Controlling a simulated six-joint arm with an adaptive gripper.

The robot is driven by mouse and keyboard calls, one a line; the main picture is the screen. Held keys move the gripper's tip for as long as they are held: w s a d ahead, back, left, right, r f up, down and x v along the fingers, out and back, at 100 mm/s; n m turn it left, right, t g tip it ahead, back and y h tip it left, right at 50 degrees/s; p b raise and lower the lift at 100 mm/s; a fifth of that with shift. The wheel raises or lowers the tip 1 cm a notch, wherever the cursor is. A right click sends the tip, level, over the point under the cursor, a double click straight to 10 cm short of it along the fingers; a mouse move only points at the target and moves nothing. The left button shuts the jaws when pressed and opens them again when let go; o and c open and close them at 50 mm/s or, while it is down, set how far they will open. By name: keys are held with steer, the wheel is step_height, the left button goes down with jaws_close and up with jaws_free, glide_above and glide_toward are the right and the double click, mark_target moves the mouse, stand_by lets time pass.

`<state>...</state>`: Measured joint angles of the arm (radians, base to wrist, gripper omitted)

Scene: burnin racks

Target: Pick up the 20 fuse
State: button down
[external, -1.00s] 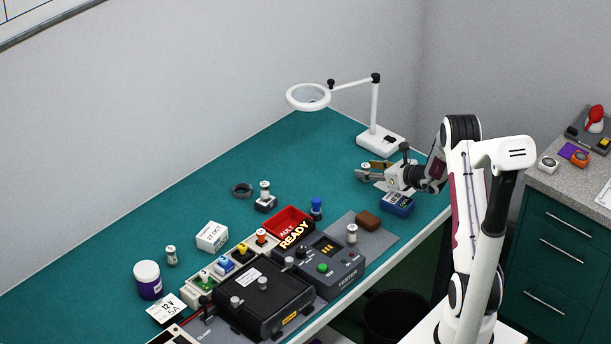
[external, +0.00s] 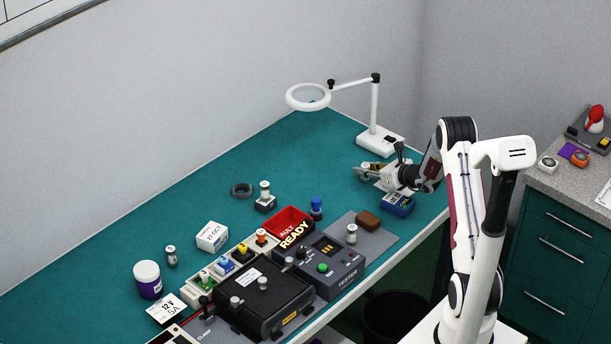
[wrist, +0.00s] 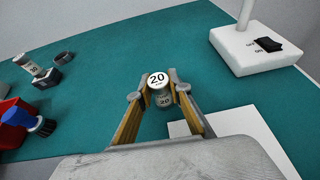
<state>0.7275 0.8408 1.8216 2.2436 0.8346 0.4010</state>
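The 20 fuse is a small white-capped cylinder marked 20; in the wrist view the fuse (wrist: 158,79) is between the tips of my gripper (wrist: 156,88). The fuse (external: 366,167) also shows small in the external view, at the fingers of my gripper (external: 368,173), near the lamp base. The fingers have yellowish inner pads and stand close on either side of the fuse. Whether both pads touch it cannot be told.
The white lamp base (wrist: 262,50) stands to the right of my gripper, with a white sheet (wrist: 250,128) nearer. A blue box (external: 398,205) lies below my wrist. Another fuse (external: 265,188), a dark ring (external: 242,190) and a red bin (external: 287,222) are to the left.

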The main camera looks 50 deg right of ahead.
mark_target(365, 165)
steer(key=shift+r, duration=0.1)
steer(key=shift+r, duration=4.95)
